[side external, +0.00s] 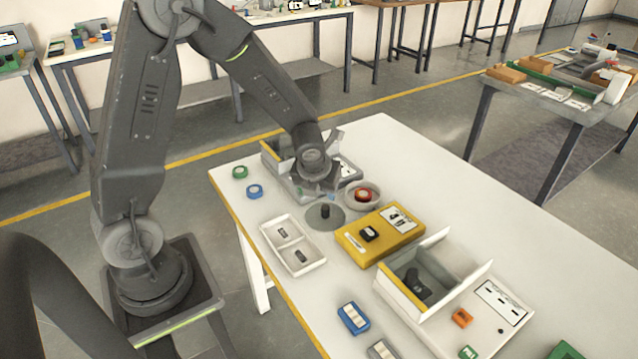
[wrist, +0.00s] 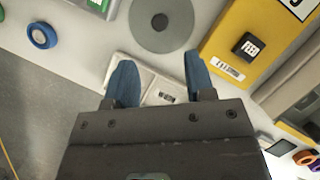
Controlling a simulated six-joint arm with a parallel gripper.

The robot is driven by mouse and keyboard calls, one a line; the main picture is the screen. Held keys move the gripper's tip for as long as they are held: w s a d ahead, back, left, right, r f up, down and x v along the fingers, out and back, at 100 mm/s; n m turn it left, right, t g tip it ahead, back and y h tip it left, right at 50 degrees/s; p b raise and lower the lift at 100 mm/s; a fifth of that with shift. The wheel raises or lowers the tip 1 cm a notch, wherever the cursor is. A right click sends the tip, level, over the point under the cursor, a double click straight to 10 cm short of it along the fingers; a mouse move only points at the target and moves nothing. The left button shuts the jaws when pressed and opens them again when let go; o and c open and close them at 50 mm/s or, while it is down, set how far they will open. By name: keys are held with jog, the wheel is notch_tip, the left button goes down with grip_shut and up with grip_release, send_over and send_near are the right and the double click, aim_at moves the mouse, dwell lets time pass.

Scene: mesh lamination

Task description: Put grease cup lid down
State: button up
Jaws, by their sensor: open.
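The grease cup lid, a flat grey disc with a dark knob, lies on the white table (side external: 420,165) in the side view (side external: 325,217). In the wrist view the lid (wrist: 148,40) is at the top, beyond my fingertips and apart from them. The grease cup (side external: 377,202) is a round grey dish with a red item in it, uncovered, right of the lid. My gripper (side external: 322,186) is above the table, just behind the lid in the side view. In the wrist view its blue fingers (wrist: 158,78) are spread with nothing held between them.
A white two-compartment tray (side external: 268,228) is in front of the lid. A yellow box (side external: 362,248) stands close on its right. Green (side external: 239,172) and blue (side external: 254,191) rings lie at the left.

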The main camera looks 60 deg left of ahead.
jog(key=s+d+r+n+t+h, duration=0.1)
jog(key=s+d+r+n, duration=0.4)
jog(key=s+r+n, duration=0.4)
jog(key=s+d+r+n+t+h, duration=0.1)
jog(key=s+d+r+n, duration=0.4)
jog(key=n, duration=1.4)
jog(key=s+r, duration=0.4)
jog(key=r, duration=0.2)
jog(key=shift+n+h, duration=0.3)
jog(key=shift+h, duration=0.1)
